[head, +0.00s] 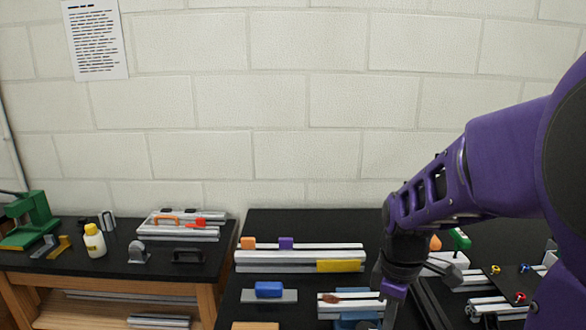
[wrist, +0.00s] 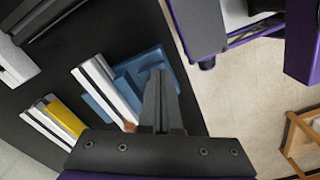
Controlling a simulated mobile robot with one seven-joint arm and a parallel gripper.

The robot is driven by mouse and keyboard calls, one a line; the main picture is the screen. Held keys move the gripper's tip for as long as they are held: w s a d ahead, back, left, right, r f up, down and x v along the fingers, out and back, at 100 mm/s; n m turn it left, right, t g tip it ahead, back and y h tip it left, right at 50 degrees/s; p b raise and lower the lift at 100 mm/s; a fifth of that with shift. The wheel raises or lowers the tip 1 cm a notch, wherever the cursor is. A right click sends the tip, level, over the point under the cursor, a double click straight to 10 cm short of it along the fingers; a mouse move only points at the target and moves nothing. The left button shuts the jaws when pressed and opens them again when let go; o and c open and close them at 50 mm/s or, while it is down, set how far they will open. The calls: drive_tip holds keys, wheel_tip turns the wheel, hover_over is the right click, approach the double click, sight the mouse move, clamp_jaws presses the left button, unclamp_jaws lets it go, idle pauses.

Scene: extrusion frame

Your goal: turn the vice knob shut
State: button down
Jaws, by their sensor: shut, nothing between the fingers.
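A blue vice (head: 357,319) sits on the dark bench and is partly cut off by the bottom edge of the head view. Its blue body also shows in the wrist view (wrist: 150,57), beside and under pale extrusion bars (wrist: 108,88). A small brown-orange piece (head: 331,298) lies at the bars; I cannot tell whether it is the vice knob. My gripper (head: 389,312) points down at the right end of the bars. In the wrist view my gripper (wrist: 160,75) is shut and empty, its fingers overlapping the blue vice and hiding part of it. Contact cannot be told.
A long extrusion (head: 300,255) with orange, purple and yellow blocks lies behind. A blue block on a grey rail (head: 269,290) is to the left. Frames with yellow, blue and red knobs (head: 520,298) stand at the right. A left bench holds a white bottle (head: 95,242) and tools.

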drive_tip(key=shift+f, duration=0.8)
drive_tip(key=shift+w+a+r, duration=0.1)
drive_tip(key=shift+w+a, duration=0.1)
drive_tip(key=shift+a, duration=0.35)
idle(0.7)
drive_tip(key=shift+s+d+r, duration=0.1)
drive_tip(key=shift+d+r, duration=0.05)
drive_tip(key=shift+d, duration=0.1)
wheel_tip(320, 180, up, 4)
drive_tip(key=p, duration=0.3)
drive_tip(key=shift+s+d, duration=0.1)
drive_tip(key=shift+r, duration=0.8)
